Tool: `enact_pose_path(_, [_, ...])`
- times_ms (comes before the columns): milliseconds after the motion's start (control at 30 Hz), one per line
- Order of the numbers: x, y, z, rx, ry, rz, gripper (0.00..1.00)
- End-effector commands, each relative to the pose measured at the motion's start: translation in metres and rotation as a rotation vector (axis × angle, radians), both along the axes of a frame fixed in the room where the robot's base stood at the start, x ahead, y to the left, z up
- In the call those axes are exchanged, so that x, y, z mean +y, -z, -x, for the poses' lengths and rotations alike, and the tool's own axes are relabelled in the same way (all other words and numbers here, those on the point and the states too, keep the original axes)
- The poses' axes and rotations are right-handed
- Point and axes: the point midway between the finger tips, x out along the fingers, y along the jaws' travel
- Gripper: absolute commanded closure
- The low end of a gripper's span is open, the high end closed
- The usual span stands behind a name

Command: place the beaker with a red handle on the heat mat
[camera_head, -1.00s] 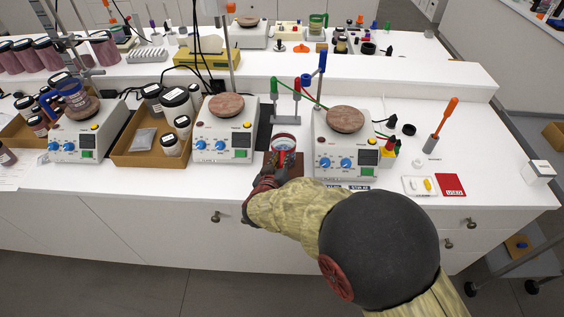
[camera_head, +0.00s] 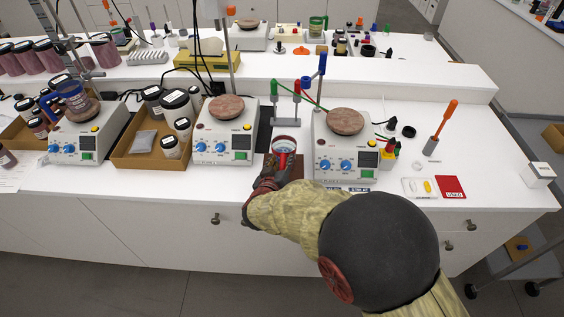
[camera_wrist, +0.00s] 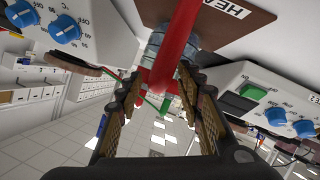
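The glass beaker (camera_head: 286,142) has a red handle (camera_head: 284,159) facing me, and it stands upright on the brown heat mat (camera_head: 297,174) between two hotplates. In the wrist view, the beaker (camera_wrist: 155,50) appears at the top with its red handle (camera_wrist: 182,35) close to the camera. The heat mat (camera_wrist: 250,22) shows there with part of its lettering. My gripper (camera_wrist: 160,80) is open, its fingers on either side of the handle with gaps visible. In the head view, my gripper (camera_head: 275,172) is at the front of the beaker and partly hides the mat.
A hotplate (camera_head: 225,145) stands left of the mat and another hotplate (camera_head: 345,155) stands right. A stand with coloured clamps (camera_head: 290,112) is behind the beaker. A brown tray (camera_head: 150,158) of jars is further left. The bench's front edge is just below the mat.

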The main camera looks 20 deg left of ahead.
Motion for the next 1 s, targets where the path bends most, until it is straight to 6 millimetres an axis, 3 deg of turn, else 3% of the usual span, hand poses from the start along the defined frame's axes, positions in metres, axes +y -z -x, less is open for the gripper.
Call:
enact_pose_path(167, [0.001,-0.01,0.017,-0.002,-0.003,-0.001,0.63])
enact_pose_path(600, [-0.004,-0.04,0.095,-0.002,-0.003,-0.001,0.63])
enact_pose_path(800, [-0.006,-0.044,0.11,0.0,-0.001,-0.001,0.63])
enact_pose_path(1000, [-0.007,-0.044,0.112,0.0,0.0,-0.001,0.63])
